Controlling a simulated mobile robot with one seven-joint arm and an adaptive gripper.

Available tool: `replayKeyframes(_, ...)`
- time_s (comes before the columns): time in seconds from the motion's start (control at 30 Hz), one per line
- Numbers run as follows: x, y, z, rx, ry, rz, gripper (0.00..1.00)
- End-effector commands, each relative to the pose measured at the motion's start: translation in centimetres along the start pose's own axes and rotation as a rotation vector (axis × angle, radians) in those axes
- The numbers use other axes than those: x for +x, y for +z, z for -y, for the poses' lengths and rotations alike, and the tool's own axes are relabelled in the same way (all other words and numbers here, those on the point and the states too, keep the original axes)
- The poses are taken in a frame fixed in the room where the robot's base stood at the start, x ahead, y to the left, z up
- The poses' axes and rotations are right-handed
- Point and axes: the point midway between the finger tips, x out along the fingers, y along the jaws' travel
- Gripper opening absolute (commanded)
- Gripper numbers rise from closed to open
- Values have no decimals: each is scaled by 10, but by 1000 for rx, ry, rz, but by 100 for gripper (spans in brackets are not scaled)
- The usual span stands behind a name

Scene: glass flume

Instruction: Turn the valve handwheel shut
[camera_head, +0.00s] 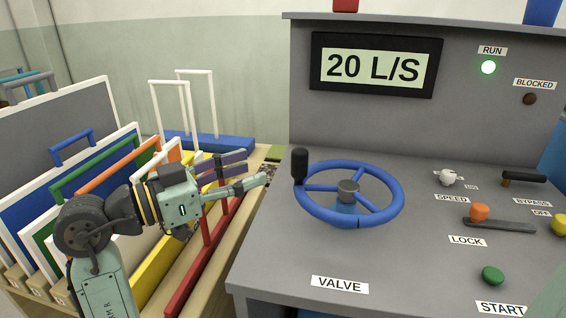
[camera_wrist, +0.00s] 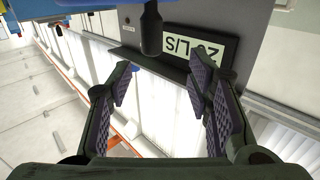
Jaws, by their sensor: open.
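The blue valve handwheel (camera_head: 395,207) lies nearly flat on the grey console, above the VALVE label (camera_head: 340,285). It has a grey hub (camera_head: 348,190) and a black upright crank knob (camera_head: 299,166) at its left rim. My gripper (camera_head: 256,169) is open and empty, left of the knob and apart from it. In the wrist view, my gripper (camera_wrist: 160,90) shows its two fingers spread. A black knob (camera_wrist: 151,30) appears beyond the fingertips, with nothing between the fingers. The display (camera_head: 376,67) reads 20 L/S.
The green RUN lamp (camera_head: 488,67) is lit; the BLOCKED lamp (camera_head: 530,99) is dark. An orange knob (camera_head: 479,211), SPEED knob (camera_head: 448,177) and green START button (camera_head: 493,275) sit right of the wheel. Framed panels (camera_head: 60,150) with handles crowd the rack at left.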

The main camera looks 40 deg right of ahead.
Motion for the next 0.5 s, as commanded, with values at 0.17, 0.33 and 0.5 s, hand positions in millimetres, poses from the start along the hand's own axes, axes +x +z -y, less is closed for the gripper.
replayKeyframes(0.17, 20, 3, -8, -5, 43, 16, 46)
replayKeyframes(0.33, 51, 1, -9, -5, 41, 14, 46)
replayKeyframes(0.5, 82, 2, -10, -5, 39, 13, 46)
